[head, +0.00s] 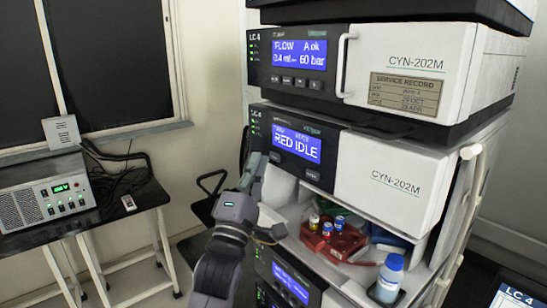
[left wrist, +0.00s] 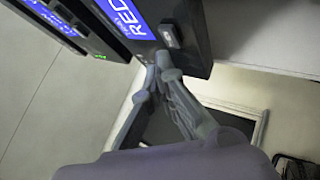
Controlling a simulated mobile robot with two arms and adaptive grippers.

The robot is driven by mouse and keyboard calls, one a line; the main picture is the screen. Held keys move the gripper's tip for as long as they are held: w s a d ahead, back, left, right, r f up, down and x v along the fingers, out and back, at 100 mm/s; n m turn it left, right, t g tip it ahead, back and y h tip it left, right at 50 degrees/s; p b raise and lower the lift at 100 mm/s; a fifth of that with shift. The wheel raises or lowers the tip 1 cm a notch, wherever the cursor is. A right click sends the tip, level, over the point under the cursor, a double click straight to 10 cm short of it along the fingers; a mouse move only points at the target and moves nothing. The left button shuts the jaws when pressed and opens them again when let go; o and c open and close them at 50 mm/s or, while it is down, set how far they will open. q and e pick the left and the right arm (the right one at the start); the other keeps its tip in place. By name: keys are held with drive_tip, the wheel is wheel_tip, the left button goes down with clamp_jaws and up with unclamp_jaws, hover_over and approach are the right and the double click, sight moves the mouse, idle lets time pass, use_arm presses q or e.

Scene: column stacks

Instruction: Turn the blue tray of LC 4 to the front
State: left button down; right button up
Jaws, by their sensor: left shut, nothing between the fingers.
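The LC 4 stack (head: 393,184) has a middle module whose blue display (head: 297,143) reads RED IDLE. In the open bay below it, a red tray (head: 335,241) with several small vials is at the front. A blue piece (head: 389,240), perhaps the blue tray, shows partly to its right, farther back. My left gripper (head: 257,160) is shut and empty, its tips at the left edge of this module's dark panel. In the left wrist view, the shut fingers (left wrist: 160,68) are close to a small panel button (left wrist: 169,36); I cannot tell whether they touch. My right gripper is not in view.
A bottle with a blue cap (head: 389,278) stands at the bay's right front. Another module (head: 405,70) with a white handle is above, and a lower display (head: 290,284) below. A side table with an instrument (head: 45,190) stands at left.

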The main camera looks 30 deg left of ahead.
use_arm(q)
drive_tip(key=shift+w, duration=0.15)
idle(0.8)
drive_tip(key=shift+w+d, duration=0.2)
drive_tip(key=shift+w, duration=0.05)
drive_tip(key=shift+w+d, duration=0.1)
drive_tip(key=shift+w, duration=0.25)
idle(0.6)
drive_tip(key=shift+s, duration=0.15)
drive_tip(key=shift+s+a, duration=0.3)
drive_tip(key=shift+s, duration=0.35)
drive_tip(key=shift+s+a+p, duration=0.15)
drive_tip(key=shift+s+a, duration=0.15)
drive_tip(key=shift+s, duration=0.45)
drive_tip(key=shift+s+a+p, duration=0.2)
drive_tip(key=shift+s+a, duration=0.15)
drive_tip(key=shift+s, duration=0.45)
drive_tip(key=shift+s+a+p, duration=0.15)
drive_tip(key=shift+s+a, duration=0.15)
drive_tip(key=shift+s, duration=0.45)
